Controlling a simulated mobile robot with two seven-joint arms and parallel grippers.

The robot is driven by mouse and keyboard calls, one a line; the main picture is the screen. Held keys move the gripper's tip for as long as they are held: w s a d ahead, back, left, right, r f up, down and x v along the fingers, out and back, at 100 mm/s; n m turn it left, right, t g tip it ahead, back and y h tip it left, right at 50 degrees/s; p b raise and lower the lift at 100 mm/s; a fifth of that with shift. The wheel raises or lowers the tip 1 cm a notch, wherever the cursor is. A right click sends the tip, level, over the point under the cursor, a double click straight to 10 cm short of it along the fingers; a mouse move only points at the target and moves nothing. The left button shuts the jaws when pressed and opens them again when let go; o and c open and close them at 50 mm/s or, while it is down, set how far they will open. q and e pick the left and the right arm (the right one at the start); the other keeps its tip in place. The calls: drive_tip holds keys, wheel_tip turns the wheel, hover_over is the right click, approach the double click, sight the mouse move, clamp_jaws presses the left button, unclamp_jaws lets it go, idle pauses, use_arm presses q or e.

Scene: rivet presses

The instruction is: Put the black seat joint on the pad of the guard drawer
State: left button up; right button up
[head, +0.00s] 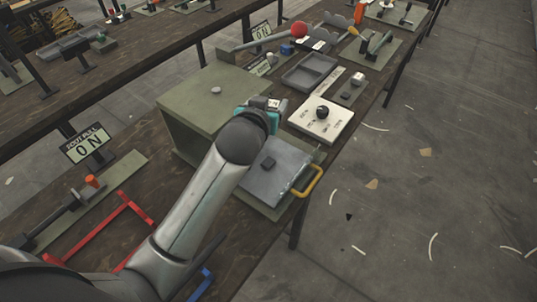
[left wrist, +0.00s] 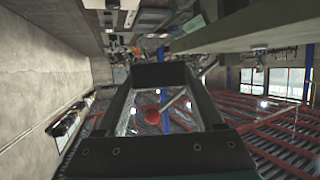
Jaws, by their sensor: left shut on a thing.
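My left gripper (head: 272,103) is above the right edge of the green guard housing, behind the drawer; my own wrist partly covers it. In the left wrist view its fingers meet at a dark block (left wrist: 160,75), which looks like the black seat joint; its outline merges with the dark fingertips. The guard drawer (head: 285,182) is pulled out, a grey plate with a yellow handle (head: 310,183) at its right end. A small dark square pad (head: 268,163) is on the plate, apart from the gripper. My right gripper is not in view.
The green housing (head: 205,95) stands left of the drawer. A white panel with a black knob (head: 322,112) and a grey tray (head: 308,71) lie beyond it. A red-ball lever (head: 299,29) is farther back. Red rails (head: 135,207) are at lower left. Open floor lies right.

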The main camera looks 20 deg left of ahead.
use_arm(q)
drive_tip(key=b, duration=0.4)
hover_over(269, 162)
wheel_tip(269, 162, down, 15)
drive_tip(key=shift+a+r, duration=0.1)
drive_tip(key=shift+f+b, duration=0.75)
drive_tip(key=shift+f, duration=1.45)
drive_tip(key=shift+f, duration=0.15)
drive_tip(key=o, duration=1.3)
drive_tip(key=shift+o, duration=0.2)
drive_tip(key=shift+r, duration=0.2)
drive_tip(key=p+v, duration=0.2)
drive_tip(key=v, duration=1)
